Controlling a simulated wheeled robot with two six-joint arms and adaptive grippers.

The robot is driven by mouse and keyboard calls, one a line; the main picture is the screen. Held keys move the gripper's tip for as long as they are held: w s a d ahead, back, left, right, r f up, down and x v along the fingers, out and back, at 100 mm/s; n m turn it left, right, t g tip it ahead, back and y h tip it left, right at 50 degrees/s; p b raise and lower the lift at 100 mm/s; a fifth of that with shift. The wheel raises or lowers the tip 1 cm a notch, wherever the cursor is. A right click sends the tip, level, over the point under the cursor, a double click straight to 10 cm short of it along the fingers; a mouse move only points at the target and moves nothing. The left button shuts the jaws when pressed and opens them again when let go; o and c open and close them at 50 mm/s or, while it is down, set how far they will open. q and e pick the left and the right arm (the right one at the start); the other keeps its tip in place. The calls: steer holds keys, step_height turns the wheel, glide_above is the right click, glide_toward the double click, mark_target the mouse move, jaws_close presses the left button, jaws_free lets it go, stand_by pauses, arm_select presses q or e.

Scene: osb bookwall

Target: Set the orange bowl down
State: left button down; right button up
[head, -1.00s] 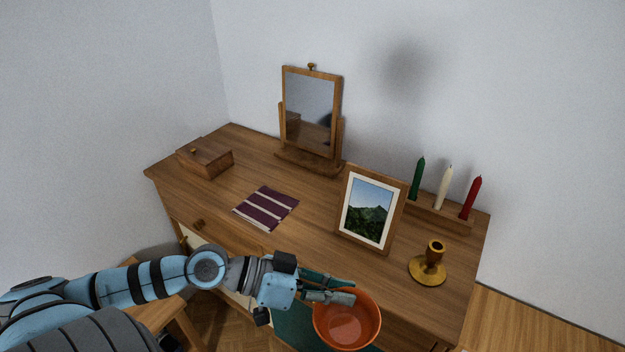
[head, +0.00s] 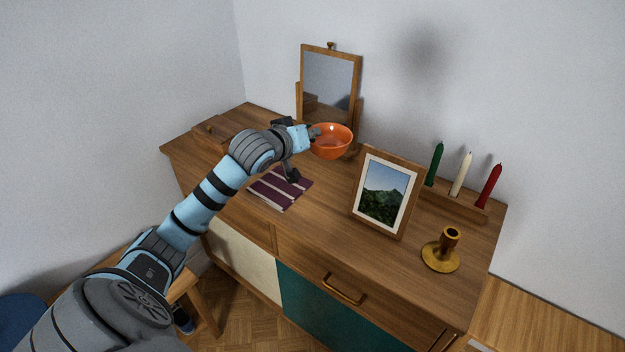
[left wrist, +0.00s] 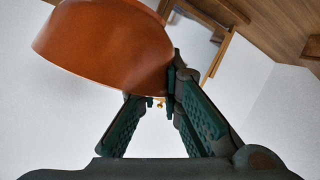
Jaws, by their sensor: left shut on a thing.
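The orange bowl (head: 331,141) is upright in the head view, in front of the mirror's lower part and above the back of the dresser top. My left gripper (head: 312,133) is shut on the bowl's left rim. In the left wrist view the bowl (left wrist: 105,45) fills the upper left, with the gripper's fingers (left wrist: 165,100) at its edge. The bowl appears held above the wood, though the exact gap is hard to tell. My right gripper is not in view.
The dresser top (head: 325,205) holds a striped cloth (head: 283,190), a framed picture (head: 386,192), a brass candle holder (head: 441,252), a candle rack (head: 455,205) and a wooden box (head: 208,133). The mirror (head: 329,82) stands close behind the bowl. Bare wood lies between cloth and picture.

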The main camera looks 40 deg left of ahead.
arm_select(q)
step_height(320, 180, down, 19)
steer(key=b, duration=0.5)
steer(key=shift+f, duration=0.1)
steer(key=c, duration=1.8)
jaws_free()
steer(key=shift+o, duration=0.2)
steer(key=shift+s, duration=0.1)
steer(key=p+v, duration=0.5)
steer(key=v, duration=0.7)
